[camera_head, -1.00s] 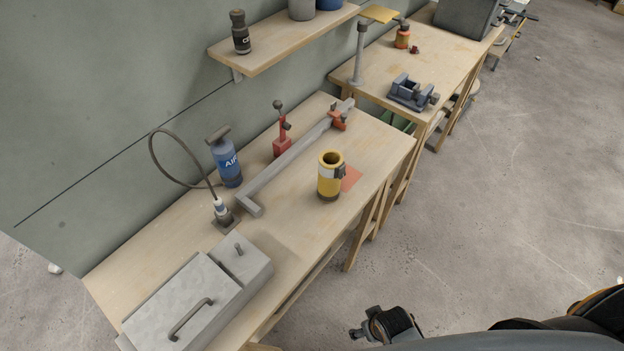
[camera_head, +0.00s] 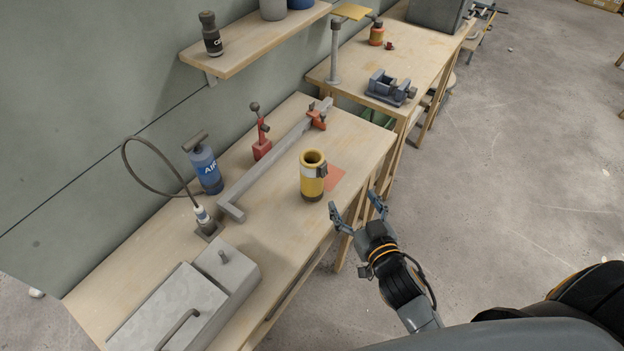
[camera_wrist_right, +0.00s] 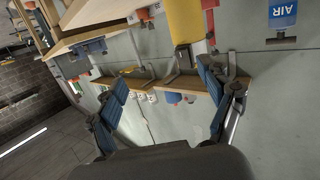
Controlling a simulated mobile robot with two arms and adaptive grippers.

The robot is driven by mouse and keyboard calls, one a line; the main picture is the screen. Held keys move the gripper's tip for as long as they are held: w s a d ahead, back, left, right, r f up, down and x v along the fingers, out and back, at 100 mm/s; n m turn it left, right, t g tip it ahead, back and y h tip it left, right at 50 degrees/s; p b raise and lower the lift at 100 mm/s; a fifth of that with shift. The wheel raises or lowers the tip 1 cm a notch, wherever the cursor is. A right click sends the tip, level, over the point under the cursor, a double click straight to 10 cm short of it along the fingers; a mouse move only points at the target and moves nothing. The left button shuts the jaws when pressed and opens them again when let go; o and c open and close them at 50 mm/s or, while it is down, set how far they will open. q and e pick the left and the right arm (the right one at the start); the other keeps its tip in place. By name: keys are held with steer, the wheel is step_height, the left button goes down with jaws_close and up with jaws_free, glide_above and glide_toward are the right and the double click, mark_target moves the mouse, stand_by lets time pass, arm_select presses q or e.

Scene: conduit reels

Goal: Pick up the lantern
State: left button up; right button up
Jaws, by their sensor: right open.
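The lantern, a yellow cylinder with a white band, dark base and small dark box on its side (camera_head: 312,186), stands upright on the near workbench (camera_head: 285,235). It has an open-looking dark top. My right gripper (camera_head: 356,203) is open and empty, just off the bench's front edge, to the right of the lantern and apart from it. In the right wrist view, the yellow body (camera_wrist_right: 185,20) shows at the top, partly cut off, beyond the two blue-padded fingers (camera_wrist_right: 163,80). My left gripper is not in view.
A reddish square (camera_head: 336,177) lies beside the lantern. A shelf (camera_head: 245,50) hangs above.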

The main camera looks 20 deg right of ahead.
mark_target(317, 170)
steer(key=w+a+y, duration=0.1)
steer(key=w, duration=0.2)
steer(key=w+a+r+n+t+y+p, duration=0.1)
steer(key=w+a, duration=0.1)
steer(key=w, duration=0.1)
steer(key=w+a+t+y, duration=0.1)
steer(key=w, duration=0.1)
steer(key=shift+w+a+r+n, duration=0.25)
steer(key=shift+w+n, duration=0.05)
steer(key=shift+w, duration=0.1)
steer(key=shift+w+a+f+p, duration=0.15)
steer(key=shift+w+p, duration=0.1)
steer(key=shift+w, duration=0.65)
steer(key=shift+w+a+p, duration=0.2)
steer(key=shift+w, duration=0.65)
steer(key=shift+w+a+f+p, duration=0.15)
steer(key=shift+w+p, duration=0.1)
steer(key=shift+w, duration=0.65)
steer(key=shift+s+r, duration=0.1)
steer(key=shift+r, duration=0.05)
steer(key=shift+c, duration=0.7)
jaws_close()
